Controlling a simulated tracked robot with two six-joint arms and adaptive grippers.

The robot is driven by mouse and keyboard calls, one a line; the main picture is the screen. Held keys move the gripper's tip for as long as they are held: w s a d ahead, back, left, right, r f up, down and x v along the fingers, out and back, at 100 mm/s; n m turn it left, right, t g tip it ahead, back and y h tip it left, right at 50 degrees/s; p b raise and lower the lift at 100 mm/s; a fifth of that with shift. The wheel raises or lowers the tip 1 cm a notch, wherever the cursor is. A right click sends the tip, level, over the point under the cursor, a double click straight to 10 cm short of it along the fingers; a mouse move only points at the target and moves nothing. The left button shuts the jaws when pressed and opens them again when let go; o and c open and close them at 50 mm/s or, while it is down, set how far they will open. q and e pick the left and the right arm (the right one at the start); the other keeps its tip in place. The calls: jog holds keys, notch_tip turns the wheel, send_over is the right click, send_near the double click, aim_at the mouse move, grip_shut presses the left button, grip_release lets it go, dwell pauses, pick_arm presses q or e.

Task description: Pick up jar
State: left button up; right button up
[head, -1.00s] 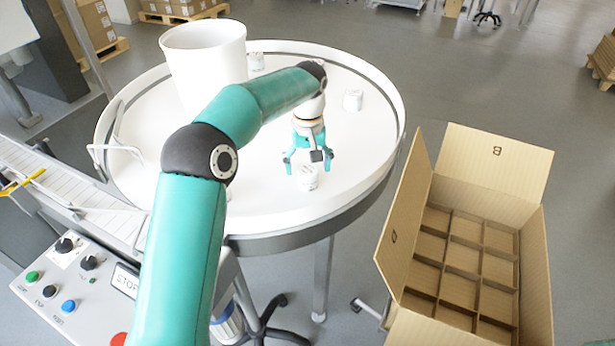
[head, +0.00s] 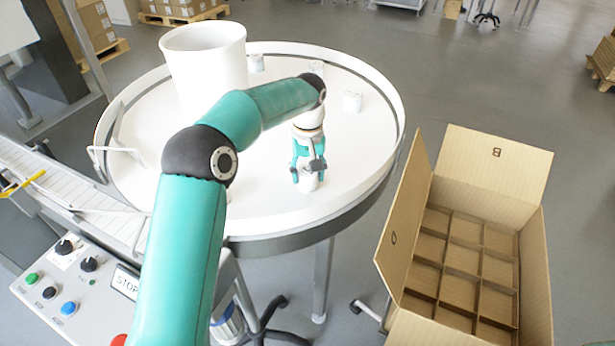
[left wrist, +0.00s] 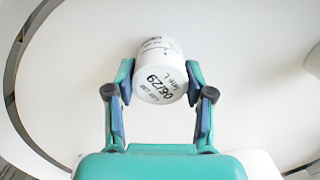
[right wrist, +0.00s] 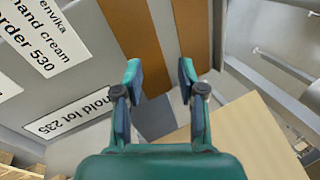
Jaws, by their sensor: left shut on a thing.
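A small white jar (head: 309,184) stands on the round white turntable (head: 262,190) near its front right edge. My left gripper (head: 308,172) reaches down over it and is shut on it. In the left wrist view, the jar (left wrist: 160,72) with printed text on its base end sits between the fingers of the left gripper (left wrist: 160,90). Other white jars stand on the turntable: one at the right (head: 352,102), one behind my arm (head: 316,68) and one at the back (head: 256,63). My right gripper (right wrist: 160,85) shows only in the right wrist view, its fingers apart and nothing between them.
An open cardboard box (head: 407,230) with empty divided compartments stands right of the turntable. A tall white container (head: 205,65) stands at the turntable's back left. A conveyor (head: 80,205) and a control panel (head: 75,285) are at the left. A raised rim edges the turntable.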

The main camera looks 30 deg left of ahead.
aim_at(308, 170)
pick_arm(q)
jog(key=shift+r, duration=0.15)
jog(key=shift+r, duration=0.55)
notch_tip(308, 170, up, 8)
jog(key=shift+w+f+p, duration=0.1)
jog(key=shift+f+p, duration=0.1)
jog(key=shift+p, duration=0.15)
pick_arm(e)
jog(key=shift+r, duration=0.4)
pick_arm(q)
notch_tip(308, 170, up, 11)
jog(key=p, duration=0.5)
jog(key=shift+s, duration=0.2)
pick_arm(e)
jog(key=shift+s+r, duration=0.15)
jog(key=shift+r, duration=2.5)
